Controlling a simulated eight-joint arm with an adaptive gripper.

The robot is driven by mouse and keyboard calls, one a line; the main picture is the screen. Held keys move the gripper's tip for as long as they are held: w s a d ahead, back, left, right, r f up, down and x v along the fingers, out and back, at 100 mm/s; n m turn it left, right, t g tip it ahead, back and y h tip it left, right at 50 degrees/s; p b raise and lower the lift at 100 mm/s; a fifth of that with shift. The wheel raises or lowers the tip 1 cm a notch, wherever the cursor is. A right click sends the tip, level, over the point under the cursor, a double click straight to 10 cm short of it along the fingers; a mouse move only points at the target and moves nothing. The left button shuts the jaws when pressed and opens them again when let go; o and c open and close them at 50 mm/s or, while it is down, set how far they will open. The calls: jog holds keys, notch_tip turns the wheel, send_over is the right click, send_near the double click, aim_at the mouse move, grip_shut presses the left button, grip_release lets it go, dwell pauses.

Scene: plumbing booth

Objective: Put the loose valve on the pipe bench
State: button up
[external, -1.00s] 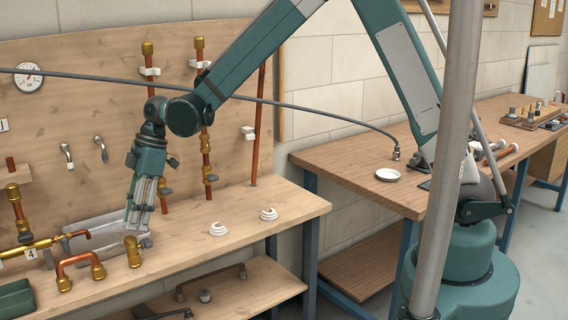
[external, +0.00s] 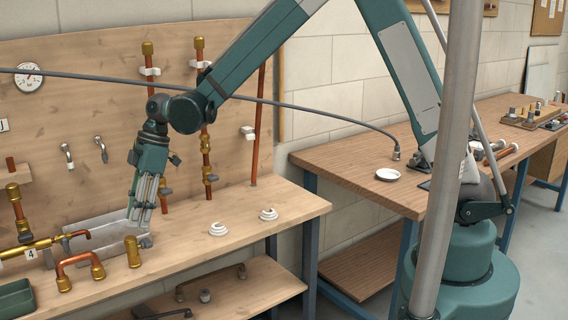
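The pipe bench (external: 292,206) is the light wooden bench at the left, with a back board carrying copper and brass pipes. My gripper (external: 139,226) points down over its top, at the clear tray (external: 88,228). A small grey piece (external: 146,241) shows right below the fingertips; I cannot tell whether it is the loose valve or whether the fingers touch it. A short brass fitting (external: 133,252) stands upright just in front. The finger gap is too small to read.
Two white ringed pieces (external: 218,229) (external: 268,214) sit on the bench to the right. A copper bend (external: 80,262) and brass pipe run (external: 30,248) are at the left. The bench's right end is clear.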

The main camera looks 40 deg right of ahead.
jog(key=s+d+r+m+t, duration=0.1)
jog(key=s+d+r+m, duration=0.15)
jog(key=d+r, duration=0.55)
jog(key=s+d+r+m+t+h, duration=0.1)
jog(key=d+r+m+t, duration=0.2)
jog(key=d, duration=1)
jog(key=s+d+r+m, duration=0.1)
jog(key=d+r+m, duration=0.2)
jog(key=d+r, duration=0.55)
jog(key=s+d+m+t+h, duration=0.1)
jog(key=s+d+m, duration=0.3)
jog(key=s+d, duration=0.5)
jog(key=s+d+m+t+h, duration=0.2)
jog(key=s+d+m, duration=0.3)
jog(key=s+d, duration=0.4)
jog(key=d, duration=0.7)
jog(key=shift+s+d+f+t, duration=0.2)
jog(key=shift+f+t, duration=0.1)
jog(key=shift+f, duration=0.05)
